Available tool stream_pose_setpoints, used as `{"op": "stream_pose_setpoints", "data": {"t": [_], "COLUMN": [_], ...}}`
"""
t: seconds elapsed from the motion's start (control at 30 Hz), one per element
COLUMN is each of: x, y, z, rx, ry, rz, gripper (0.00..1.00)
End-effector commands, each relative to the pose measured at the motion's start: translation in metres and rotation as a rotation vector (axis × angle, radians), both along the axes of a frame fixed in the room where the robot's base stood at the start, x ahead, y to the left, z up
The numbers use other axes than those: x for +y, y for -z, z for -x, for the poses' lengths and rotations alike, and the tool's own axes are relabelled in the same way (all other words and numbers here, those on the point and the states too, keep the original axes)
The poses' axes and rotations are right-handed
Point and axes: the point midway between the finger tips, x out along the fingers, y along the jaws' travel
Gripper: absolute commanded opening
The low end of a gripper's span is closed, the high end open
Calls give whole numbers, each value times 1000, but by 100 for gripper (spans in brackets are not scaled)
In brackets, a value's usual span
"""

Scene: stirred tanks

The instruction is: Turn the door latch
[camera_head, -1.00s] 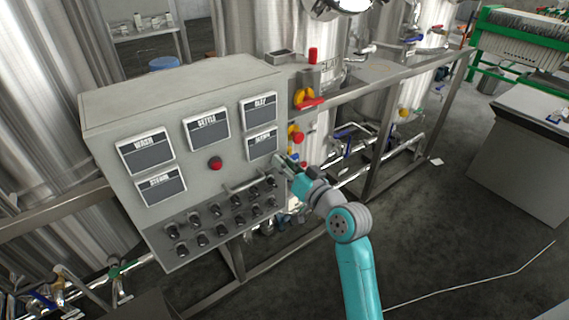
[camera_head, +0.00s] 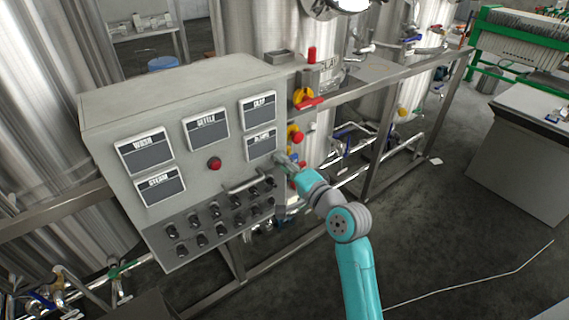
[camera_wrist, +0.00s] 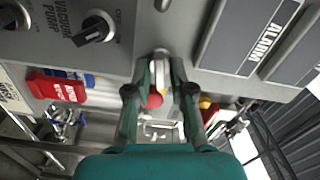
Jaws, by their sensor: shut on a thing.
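The door latch (camera_wrist: 160,57) is a small metal piece at the edge of the grey control box, in the upper middle of the wrist view. My gripper (camera_wrist: 160,78) has its two green fingers closed around it, and the fingertips partly hide it. In the head view my gripper (camera_head: 284,164) is at the right edge of the control box (camera_head: 180,88), just below the lower right label. The latch itself is too small and covered to make out there.
Black rotary knobs (camera_head: 214,210) and a horizontal bar handle (camera_head: 248,183) are left of my gripper. A red button (camera_head: 214,163) sits mid-panel. Red and yellow switches (camera_head: 298,136) and steel frame rails are close on the right. Open floor (camera_head: 430,215) lies to the right.

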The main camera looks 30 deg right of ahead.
Motion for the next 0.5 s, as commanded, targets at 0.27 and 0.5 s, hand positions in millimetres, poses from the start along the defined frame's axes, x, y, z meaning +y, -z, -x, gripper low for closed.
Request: {"op": "stream_pose_setpoints", "data": {"t": [0.27,0.5], "x": [-1,-1], "y": [1,2], "z": [0,0], "rx": [6,9], "ry": [1,1], "rz": [-163,-230], "gripper": [0,0]}}
